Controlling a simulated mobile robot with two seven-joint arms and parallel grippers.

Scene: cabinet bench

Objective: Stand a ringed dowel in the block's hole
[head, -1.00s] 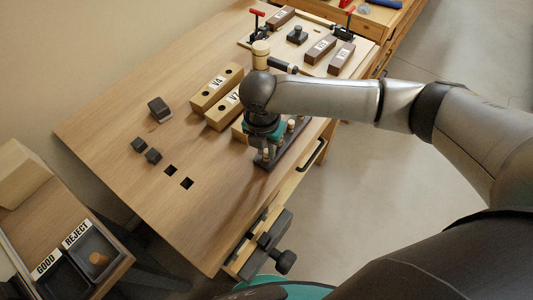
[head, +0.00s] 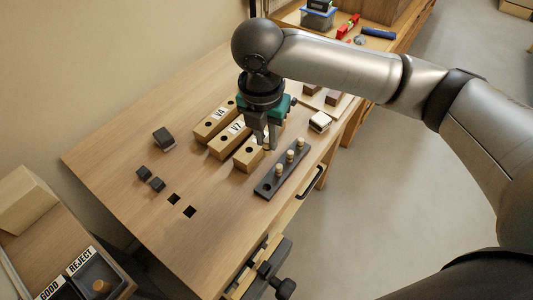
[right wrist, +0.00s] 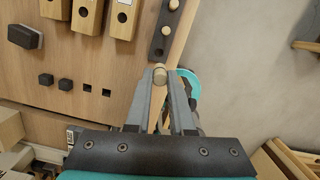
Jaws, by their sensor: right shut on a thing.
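My right gripper (head: 268,146) is above the bench, pointing down. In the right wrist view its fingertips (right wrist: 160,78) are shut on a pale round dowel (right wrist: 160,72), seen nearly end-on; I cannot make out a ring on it. In the head view the fingers mostly hide it. A dark rack (head: 268,187) with pale dowels (head: 290,156) standing in it lies near the bench's right edge. Wooden blocks with holes lie left of it: V4 (head: 207,130), V7 (head: 220,148) and a shorter block (head: 243,160) partly behind the gripper, its label hidden. My left gripper is out of view.
A dark block (head: 163,138), two small dark cubes (head: 150,179) and two square holes (head: 181,205) are on the left part of the bench (head: 125,170). GOOD and REJECT bins (head: 85,268) stand at lower left. A handle (head: 315,182) juts from the bench's right side.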

